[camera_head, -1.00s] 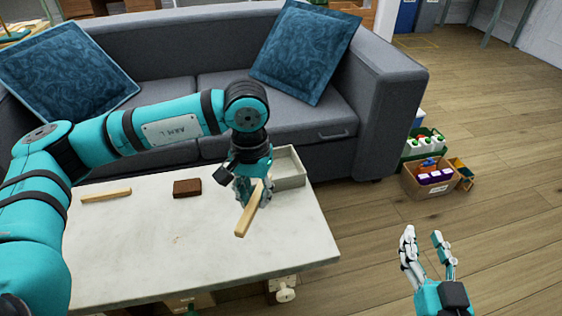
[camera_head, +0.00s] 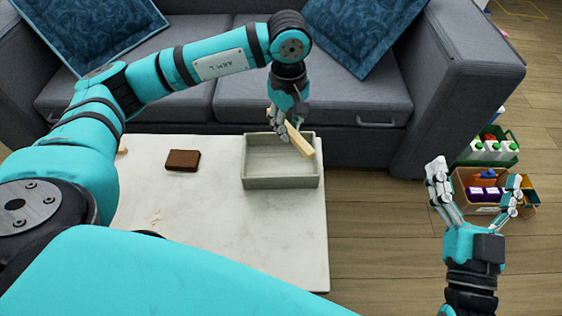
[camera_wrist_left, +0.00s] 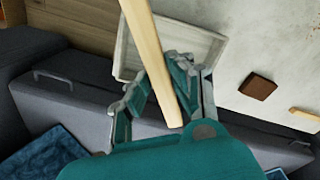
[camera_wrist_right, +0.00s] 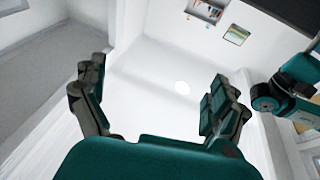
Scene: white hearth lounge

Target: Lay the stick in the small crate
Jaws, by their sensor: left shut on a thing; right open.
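The stick (camera_head: 301,142) is a pale wooden bar. My left gripper (camera_head: 283,120) is shut on it and holds it tilted above the far side of the small crate. The left wrist view also shows the stick (camera_wrist_left: 150,50) between the fingers (camera_wrist_left: 170,95). The small crate (camera_head: 282,183) is a shallow grey-white open box on the table's right part. Its inside looks empty, though the stick hides a little of it. My right gripper (camera_head: 478,200) is open and empty, over the floor right of the table; its spread fingers show in the right wrist view (camera_wrist_right: 155,105).
A brown block (camera_head: 183,160) lies on the marble table (camera_head: 215,225) left of the crate. Another pale stick is mostly hidden behind my left arm. The grey sofa (camera_head: 375,115) stands close behind the table. A cardboard box with bottles (camera_head: 470,180) is on the floor at right.

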